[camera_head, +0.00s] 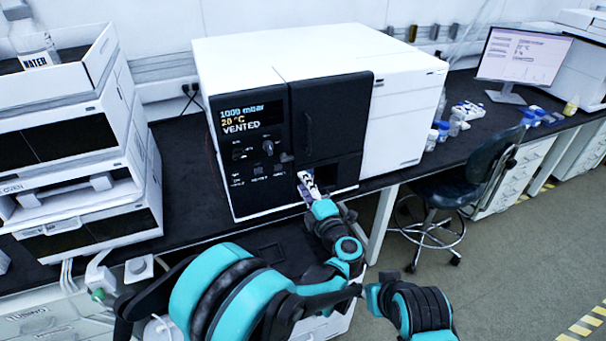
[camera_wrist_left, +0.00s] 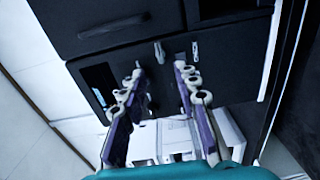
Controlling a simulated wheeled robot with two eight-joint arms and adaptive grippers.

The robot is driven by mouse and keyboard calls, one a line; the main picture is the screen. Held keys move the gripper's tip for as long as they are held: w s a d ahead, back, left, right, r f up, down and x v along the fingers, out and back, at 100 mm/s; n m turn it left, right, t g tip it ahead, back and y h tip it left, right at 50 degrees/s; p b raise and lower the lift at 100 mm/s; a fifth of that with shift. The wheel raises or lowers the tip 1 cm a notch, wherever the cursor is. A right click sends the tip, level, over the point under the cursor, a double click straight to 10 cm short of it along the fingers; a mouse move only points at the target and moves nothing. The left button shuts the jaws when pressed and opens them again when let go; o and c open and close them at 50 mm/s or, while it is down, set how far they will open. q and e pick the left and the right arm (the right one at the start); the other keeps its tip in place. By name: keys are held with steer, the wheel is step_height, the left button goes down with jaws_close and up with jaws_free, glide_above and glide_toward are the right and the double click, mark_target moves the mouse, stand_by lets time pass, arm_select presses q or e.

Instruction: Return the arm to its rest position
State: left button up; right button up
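My left gripper (camera_head: 306,182) is in front of the lower middle of the white and black instrument (camera_head: 330,100), close to its dark front. In the left wrist view my left gripper (camera_wrist_left: 160,72) has its two fingers spread apart, with nothing visible held between the tips. Beyond the tips is the dark front panel (camera_wrist_left: 130,45) with small levers or knobs. I cannot tell whether the fingertips touch the panel. My left arm (camera_head: 340,245) reaches up from the bottom of the head view. My right gripper is not in view.
The instrument display (camera_head: 250,117) reads 1000 mbar, 20 °C, VENTED. White stacked units (camera_head: 75,150) stand left, with a water bottle (camera_head: 33,45) on top. A monitor (camera_head: 520,58), small bottles and a dark chair (camera_head: 465,180) are right. Open floor (camera_head: 500,280) lies lower right.

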arm_select(q)
steer(key=s+a+r+m+t+h, duration=0.1)
steer(key=s+a+r+m+h, duration=0.1)
steer(key=r+m+h, duration=0.45)
steer(key=s+a+r+m+h, duration=0.2)
steer(key=r+m+h, duration=0.2)
steer(key=r+m, duration=0.45)
steer(key=s+a+f+m+g+y, duration=0.2)
steer(key=s+a+f+g, duration=0.3)
steer(key=s+a+f, duration=0.4)
steer(key=s+a+f+m+g+y, duration=0.3)
steer(key=s+a+f+g, duration=0.3)
steer(key=s, duration=1)
steer(key=a+f+m, duration=0.1)
steer(key=a+f, duration=0.2)
steer(key=f, duration=0.1)
steer(key=shift+a+f+m, duration=0.3)
steer(key=shift+a+f, duration=0.05)
steer(key=shift+a, duration=0.05)
steer(key=shift+o, duration=0.3)
